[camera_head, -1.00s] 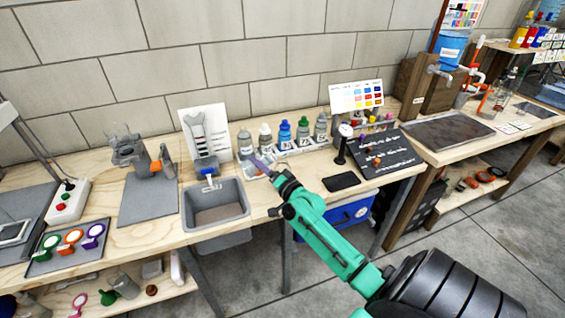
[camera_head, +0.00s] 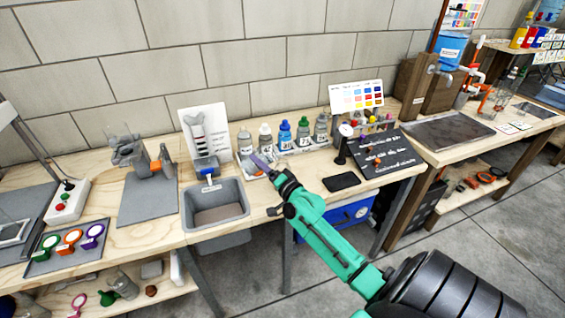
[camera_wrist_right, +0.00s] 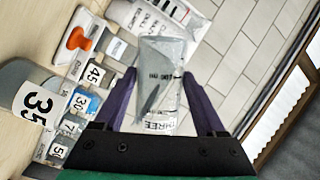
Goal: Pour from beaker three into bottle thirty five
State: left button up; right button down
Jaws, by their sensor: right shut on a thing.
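My right gripper (camera_head: 262,164) reaches over the bench in front of the row of bottles. In the right wrist view its purple fingers (camera_wrist_right: 160,105) are shut on beaker three (camera_wrist_right: 161,75), a clear beaker marked THREE with some greyish content. The beaker looks tilted in that view, but its true lean is hard to judge. Bottle thirty five (camera_wrist_right: 38,104), grey with a white label, stands left of the beaker in the wrist view, apart from it. The bottle labels are too small to read in the head view. My left gripper is not in view.
Bottles marked 45 (camera_wrist_right: 94,73) and 30 (camera_wrist_right: 80,103) stand close by, with others in the row. A grey sink (camera_head: 216,203) lies left of my right gripper. A dial gauge (camera_head: 343,143) and black board (camera_head: 386,155) stand to the right.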

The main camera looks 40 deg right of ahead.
jog(key=shift+r+m, duration=0.35)
jog(key=shift+m, duration=0.15)
dwell(0.8)
